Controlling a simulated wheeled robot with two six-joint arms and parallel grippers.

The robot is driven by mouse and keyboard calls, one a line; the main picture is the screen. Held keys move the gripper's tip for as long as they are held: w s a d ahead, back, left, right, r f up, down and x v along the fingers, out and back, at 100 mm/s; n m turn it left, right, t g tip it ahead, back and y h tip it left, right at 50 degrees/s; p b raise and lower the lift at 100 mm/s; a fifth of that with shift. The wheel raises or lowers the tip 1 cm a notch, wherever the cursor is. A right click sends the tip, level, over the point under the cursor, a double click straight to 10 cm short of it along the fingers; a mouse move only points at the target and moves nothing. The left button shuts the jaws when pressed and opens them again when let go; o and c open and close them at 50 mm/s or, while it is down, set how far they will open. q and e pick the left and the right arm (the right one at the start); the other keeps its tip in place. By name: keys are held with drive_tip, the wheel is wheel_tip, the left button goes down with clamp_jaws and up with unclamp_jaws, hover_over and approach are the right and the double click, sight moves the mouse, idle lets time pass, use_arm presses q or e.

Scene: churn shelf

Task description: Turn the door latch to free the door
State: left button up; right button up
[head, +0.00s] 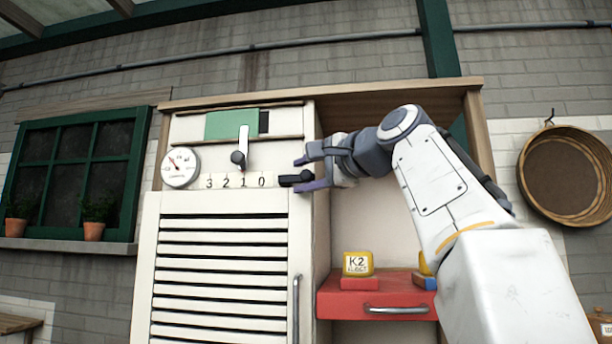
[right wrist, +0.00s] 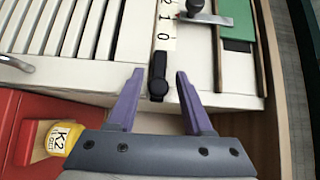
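The white louvred door (head: 220,275) stands shut at the left of the cabinet, with an upright metal handle (head: 296,308) near its right edge. The door latch (head: 287,180) is a small black bar with a round knob, at the door's top right corner. It also shows in the right wrist view (right wrist: 158,82), in line with the number strip. My right gripper (head: 303,174) is open, its purple fingers on either side of the latch's knob end. In the right wrist view a gap shows between the latch and each finger (right wrist: 160,76). My left gripper is out of view.
Above the door are a gauge (head: 180,167), a strip numbered 3 to 0 (head: 236,181) and a lever (head: 239,158) under a green panel. Right of the door, a red drawer (head: 340,306) and yellow K2 block (head: 358,262) sit in the open bay.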

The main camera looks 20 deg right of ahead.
idle(0.3)
drive_tip(key=shift+s+d, duration=0.15)
drive_tip(key=shift+s, duration=0.15)
drive_tip(key=s+d+b, duration=0.1)
drive_tip(key=s+b, duration=0.1)
drive_tip(key=s, duration=0.7)
drive_tip(key=shift+s+d, duration=0.35)
